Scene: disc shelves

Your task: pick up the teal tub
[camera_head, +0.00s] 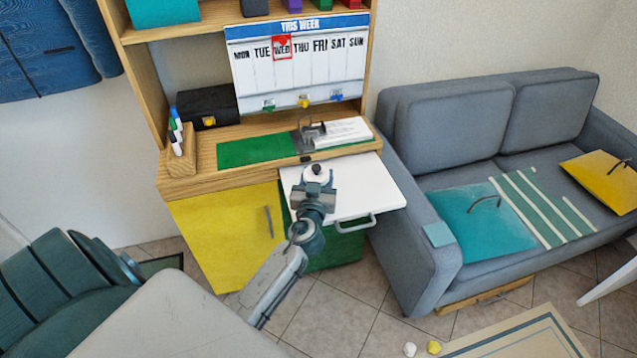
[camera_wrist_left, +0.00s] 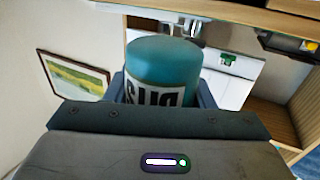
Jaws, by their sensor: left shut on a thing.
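In the left wrist view the teal tub (camera_wrist_left: 163,65) stands between the two dark fingers of my left gripper (camera_wrist_left: 162,92), which is shut on it. Its end away from the palm is teal, and a white label with black letters shows nearer the palm. The palm hides the rest. In the head view my left gripper (camera_head: 316,188) is over the white pulled-out board (camera_head: 350,185) of the cabinet. A small pale shape with a dark top shows at its tip. I cannot make out the tub's teal part there. My right gripper is not in view.
A wooden shelf unit (camera_head: 180,182) stands behind, with a week board (camera_head: 300,70), a black box (camera_head: 207,105) and a pen holder (camera_head: 179,148). A grey sofa (camera_head: 430,120) is close on the right.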

